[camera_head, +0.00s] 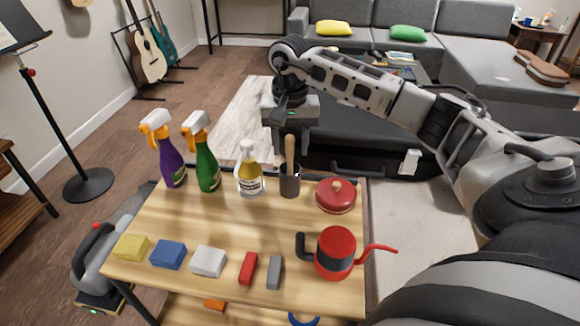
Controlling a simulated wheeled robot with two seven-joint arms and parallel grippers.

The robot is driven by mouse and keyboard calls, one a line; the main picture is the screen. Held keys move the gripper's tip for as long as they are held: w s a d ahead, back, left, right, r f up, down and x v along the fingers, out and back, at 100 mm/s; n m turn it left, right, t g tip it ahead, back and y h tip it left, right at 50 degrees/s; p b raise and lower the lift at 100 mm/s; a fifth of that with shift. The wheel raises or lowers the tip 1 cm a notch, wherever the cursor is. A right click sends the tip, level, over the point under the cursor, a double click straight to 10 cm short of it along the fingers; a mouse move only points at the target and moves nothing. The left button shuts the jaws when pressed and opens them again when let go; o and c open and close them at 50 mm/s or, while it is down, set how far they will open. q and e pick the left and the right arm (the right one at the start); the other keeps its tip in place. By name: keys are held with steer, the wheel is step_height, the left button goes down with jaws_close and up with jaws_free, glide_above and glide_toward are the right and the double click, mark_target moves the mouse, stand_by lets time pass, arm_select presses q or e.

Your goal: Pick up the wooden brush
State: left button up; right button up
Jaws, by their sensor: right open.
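The wooden brush (290,153) stands upright in a dark cup (290,185) at the back of the wooden table. Only its light wooden handle shows; its lower end is hidden inside the cup. My right gripper (290,143) points down over the cup, open, with its fingers beside the top of the handle. Whether a finger touches the handle cannot be told.
Purple and green spray bottles, several small blocks and a red watering can (335,252) are also there. The table's middle is clear.

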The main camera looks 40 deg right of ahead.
steer(key=shift+f, duration=0.5)
jaws_close()
